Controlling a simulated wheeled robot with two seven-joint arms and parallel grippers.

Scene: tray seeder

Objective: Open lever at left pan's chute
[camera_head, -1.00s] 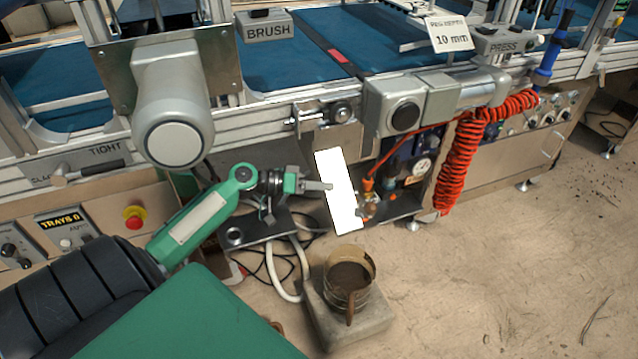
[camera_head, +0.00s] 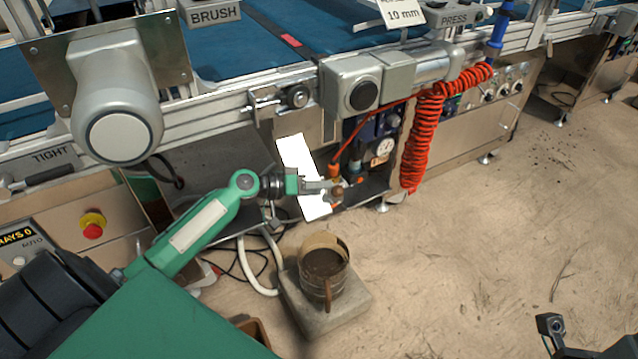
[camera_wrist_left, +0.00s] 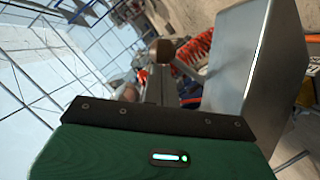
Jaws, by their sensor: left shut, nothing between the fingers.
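My left gripper (camera_head: 328,186) is shut and empty, in front of a bright white chute plate (camera_head: 297,160) below the machine's side rail. A small brown rounded knob (camera_head: 338,192), probably the lever's end, is right at the fingertips. In the left wrist view a brown knob (camera_wrist_left: 163,50) on a short metal stem stands just beyond my fingers (camera_wrist_left: 154,85), beside a grey metal panel (camera_wrist_left: 240,60). I cannot tell whether the fingers touch it. A dark part of my right gripper (camera_head: 575,340) shows at the bottom right; its jaws are unclear.
A metal pot (camera_head: 325,268) stands on a stone block (camera_head: 345,310) below the gripper. A red coiled hose (camera_head: 425,130) hangs to the right of the chute. A grey motor housing (camera_head: 117,110) sits above my left arm. The floor at right is open.

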